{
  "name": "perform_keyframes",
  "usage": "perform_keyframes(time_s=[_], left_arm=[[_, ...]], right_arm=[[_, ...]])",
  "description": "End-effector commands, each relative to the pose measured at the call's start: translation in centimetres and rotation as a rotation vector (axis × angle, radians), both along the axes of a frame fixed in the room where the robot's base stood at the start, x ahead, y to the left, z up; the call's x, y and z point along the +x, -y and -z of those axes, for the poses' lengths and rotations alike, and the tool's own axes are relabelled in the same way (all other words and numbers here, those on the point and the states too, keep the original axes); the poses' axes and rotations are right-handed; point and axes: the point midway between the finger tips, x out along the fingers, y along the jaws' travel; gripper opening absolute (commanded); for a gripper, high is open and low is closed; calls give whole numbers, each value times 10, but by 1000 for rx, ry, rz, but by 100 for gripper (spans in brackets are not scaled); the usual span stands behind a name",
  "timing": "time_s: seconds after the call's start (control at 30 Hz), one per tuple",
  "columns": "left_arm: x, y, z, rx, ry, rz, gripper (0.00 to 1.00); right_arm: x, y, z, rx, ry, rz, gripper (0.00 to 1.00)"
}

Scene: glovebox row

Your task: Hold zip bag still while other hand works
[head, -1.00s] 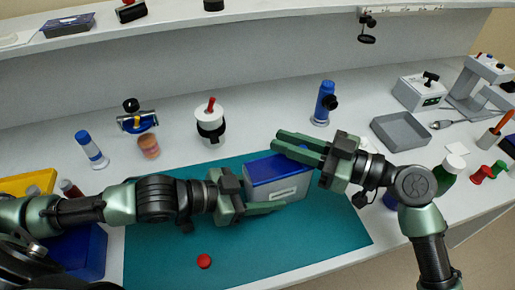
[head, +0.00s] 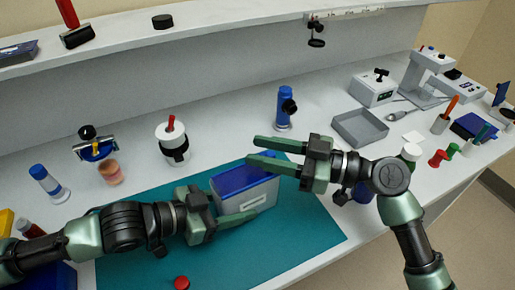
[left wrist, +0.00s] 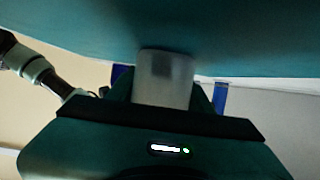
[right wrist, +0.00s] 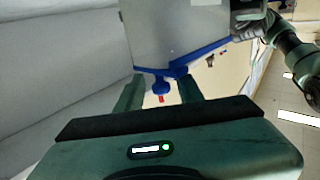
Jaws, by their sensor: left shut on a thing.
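The zip bag (head: 257,198), a pale boxy pouch with a blue top and a light label on its front, stands on the teal mat (head: 312,232). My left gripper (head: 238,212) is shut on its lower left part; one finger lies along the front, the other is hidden. A pale grey piece (left wrist: 165,78) shows between the jaws in the left wrist view. My right gripper (head: 250,150) is open at the bag's upper right, its fingers over the blue top. In the right wrist view, the bag (right wrist: 180,28) has a blue edge and a blue knob (right wrist: 161,87) between the fingers; contact is unclear.
A red cap (head: 181,282) lies on the mat's front. Behind stand a white jar with a black band (head: 172,143), a blue bottle (head: 284,108) and a small peach jar (head: 110,173). A grey tray (head: 360,127) is at right. The mat's right part is clear.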

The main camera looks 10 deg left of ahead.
Motion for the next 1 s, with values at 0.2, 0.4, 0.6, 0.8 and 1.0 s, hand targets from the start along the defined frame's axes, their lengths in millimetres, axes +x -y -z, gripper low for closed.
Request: perform_keyframes(time_s=[0.2, 0.4, 0.6, 0.8, 1.0], left_arm=[[-1, -1, 4, 6, -8, -2, 10], [-1, -1, 4, 6, -9, -2, 10], [-1, -1, 4, 6, -9, -2, 10], [-1, -1, 4, 6, -9, -2, 10], [-1, -1, 4, 6, -9, -2, 10]], right_arm=[[-5, 47, 2, -5, -2, 4, 37], [-10, 84, 1, -3, 2, 3, 37], [-12, 103, 1, -2, 1, 2, 37], [-13, 105, 0, -1, 2, 1, 37], [-13, 105, 0, -1, 2, 1, 37]])
